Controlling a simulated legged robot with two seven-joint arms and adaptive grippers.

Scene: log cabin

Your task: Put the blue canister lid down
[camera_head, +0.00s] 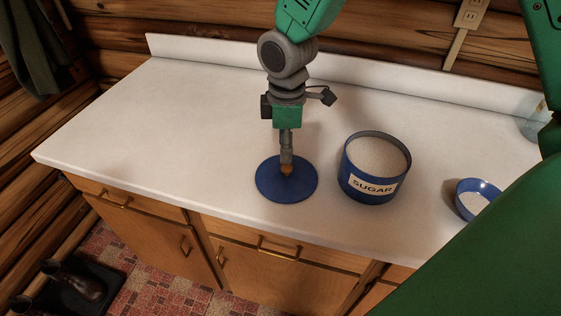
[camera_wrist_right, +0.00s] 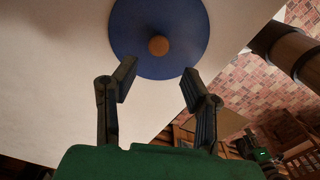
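The blue canister lid (camera_head: 265,185) is a flat blue disc with an orange-brown wooden knob (camera_head: 287,170). It appears to lie flat on the white counter, left of the blue sugar canister (camera_head: 366,188), which is open and full of sugar. My right gripper (camera_head: 287,160) is above the lid, pointing down at the knob. In the right wrist view the lid (camera_wrist_right: 175,20) is ahead of the fingers (camera_wrist_right: 158,72). They are spread apart, with clear gaps on both sides of the knob. My left gripper is not in view.
A small blue bowl (camera_head: 477,198) with white contents stands right of the canister. A clear glass item (camera_head: 535,128) is partly hidden at the right edge. The counter (camera_head: 150,120) is bare to the left, with a raised back edge. Boots (camera_head: 75,287) stand on the floor.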

